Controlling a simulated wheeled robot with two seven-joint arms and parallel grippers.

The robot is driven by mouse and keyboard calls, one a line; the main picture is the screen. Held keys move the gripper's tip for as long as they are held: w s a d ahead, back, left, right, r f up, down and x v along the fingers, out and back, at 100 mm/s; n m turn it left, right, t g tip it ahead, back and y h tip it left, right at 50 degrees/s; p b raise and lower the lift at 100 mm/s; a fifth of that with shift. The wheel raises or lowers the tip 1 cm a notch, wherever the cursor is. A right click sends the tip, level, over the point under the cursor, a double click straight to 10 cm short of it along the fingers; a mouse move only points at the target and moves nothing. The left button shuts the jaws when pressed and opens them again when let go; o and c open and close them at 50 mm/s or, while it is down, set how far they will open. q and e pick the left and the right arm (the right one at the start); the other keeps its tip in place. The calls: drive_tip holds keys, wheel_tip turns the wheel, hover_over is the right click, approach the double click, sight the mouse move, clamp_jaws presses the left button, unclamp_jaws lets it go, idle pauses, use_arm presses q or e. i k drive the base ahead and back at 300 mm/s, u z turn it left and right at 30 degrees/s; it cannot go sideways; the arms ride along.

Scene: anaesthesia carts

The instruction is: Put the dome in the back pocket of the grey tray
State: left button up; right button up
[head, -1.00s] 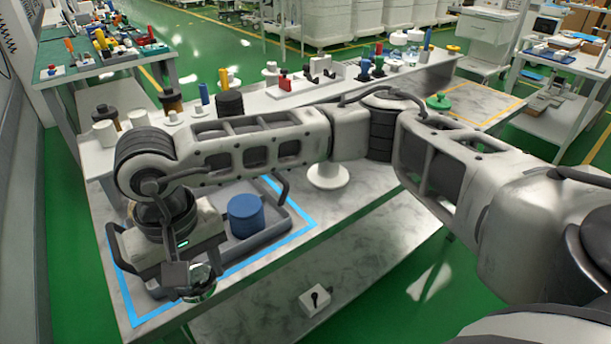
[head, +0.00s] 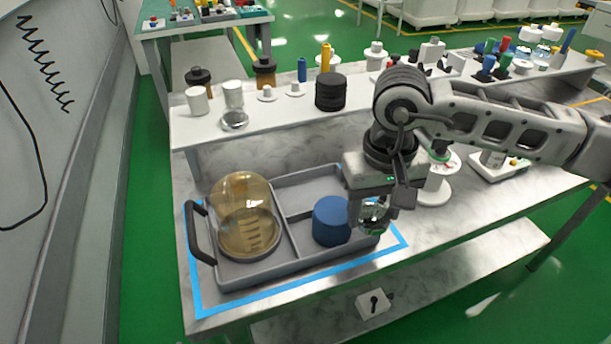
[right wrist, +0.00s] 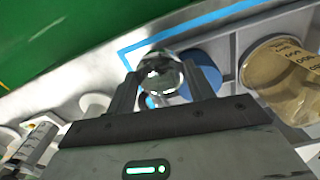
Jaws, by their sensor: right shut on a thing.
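The dome (head: 375,216) is a small, clear, shiny round piece. My right gripper (head: 371,207) is shut on it, above the right front part of the grey tray (head: 262,268). The right wrist view also shows the dome (right wrist: 161,72) between the fingers, in front of a blue cylinder (right wrist: 203,73). The tray's left compartment holds a large amber bell-shaped jar (head: 245,208). Its right side is split: the back pocket (head: 307,190) looks empty where visible, and the front one holds the blue cylinder (head: 331,221). My gripper hides the tray's right end. My left gripper is not in view.
Blue tape (head: 262,295) marks the table around the tray. A raised white shelf (head: 215,133) behind holds pots, a black ribbed cylinder (head: 330,92) and several small items. A white round stand (head: 434,190) is right of my gripper. The amber jar stands tall beside the pockets.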

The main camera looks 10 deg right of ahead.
sight(297, 200)
drive_tip(key=u, duration=0.05)
drive_tip(key=i, duration=0.15)
drive_tip(key=z, duration=0.05)
drive_tip(key=k, duration=0.5)
drive_tip(key=u, duration=3.85)
drive_tip(key=k, duration=2.15)
drive_tip(key=z, duration=0.75)
